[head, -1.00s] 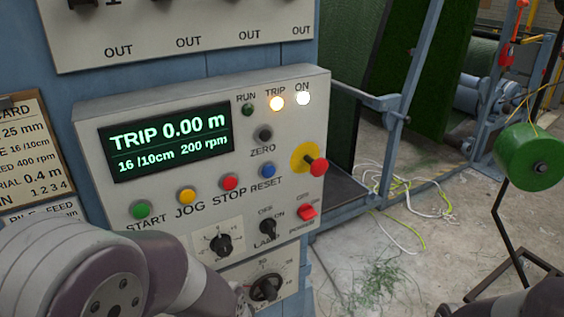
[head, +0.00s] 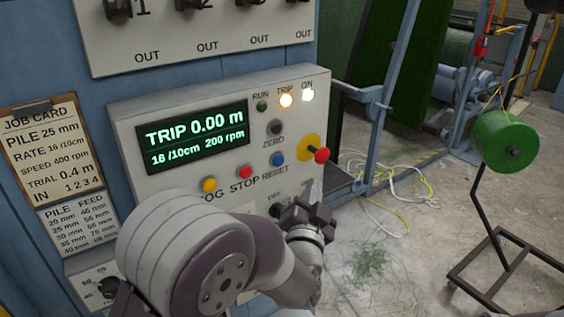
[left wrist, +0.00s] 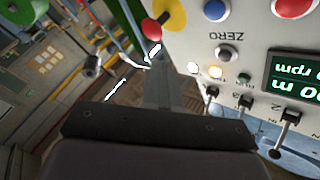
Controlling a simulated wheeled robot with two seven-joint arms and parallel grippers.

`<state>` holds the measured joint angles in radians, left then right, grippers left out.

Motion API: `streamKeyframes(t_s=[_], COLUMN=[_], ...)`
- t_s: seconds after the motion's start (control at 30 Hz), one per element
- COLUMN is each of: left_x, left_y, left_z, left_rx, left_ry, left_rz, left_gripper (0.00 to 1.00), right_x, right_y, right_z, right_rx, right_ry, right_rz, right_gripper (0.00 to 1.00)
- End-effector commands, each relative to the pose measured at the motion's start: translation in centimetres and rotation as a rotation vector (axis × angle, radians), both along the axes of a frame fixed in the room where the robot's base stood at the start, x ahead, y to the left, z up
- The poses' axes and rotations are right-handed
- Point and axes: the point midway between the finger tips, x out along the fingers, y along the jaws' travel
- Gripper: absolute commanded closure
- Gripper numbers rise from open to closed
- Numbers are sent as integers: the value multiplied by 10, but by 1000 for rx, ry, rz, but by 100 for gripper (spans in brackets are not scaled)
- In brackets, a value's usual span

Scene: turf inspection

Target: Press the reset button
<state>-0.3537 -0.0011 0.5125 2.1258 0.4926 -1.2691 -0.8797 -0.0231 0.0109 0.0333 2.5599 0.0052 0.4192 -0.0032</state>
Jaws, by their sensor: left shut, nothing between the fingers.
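The blue reset button (head: 277,159) is on the sloped control panel (head: 165,105), above the RESET label and right of the red stop button (head: 245,172). In the left wrist view the blue button (left wrist: 215,9) is at the top edge, partly cut off. My left gripper (head: 316,187) is shut and empty, in front of the panel's lower right part, below and right of the blue button and apart from it in the picture. Its closed fingers (left wrist: 170,65) point up the left wrist view. My right gripper is not in view.
A red mushroom button on a yellow disc (head: 308,148) sits close to the right of the blue one. The grey ZERO button (head: 275,127) is above. The TRIP lamp (head: 286,100) is lit. A green spool (head: 505,142) stands at the right; loose cables (head: 385,190) lie on the floor.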

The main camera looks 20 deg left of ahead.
Motion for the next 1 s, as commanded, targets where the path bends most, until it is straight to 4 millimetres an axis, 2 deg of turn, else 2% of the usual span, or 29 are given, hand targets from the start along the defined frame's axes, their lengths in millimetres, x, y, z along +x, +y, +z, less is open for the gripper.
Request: streamKeyframes(t_s=[0.27, 0.7, 1.0], left_x=[3, 39, 53], left_y=[4, 51, 68], left_z=[0, 0, -1], left_rx=[-2, -2, -3], left_ry=[1, 1, 2], left_rz=[0, 1, -1], left_gripper=[100, 100, 100], right_x=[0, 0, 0], right_y=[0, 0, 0], right_z=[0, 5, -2], right_rx=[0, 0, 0], right_ry=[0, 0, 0], right_rz=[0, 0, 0], right_gripper=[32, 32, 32])
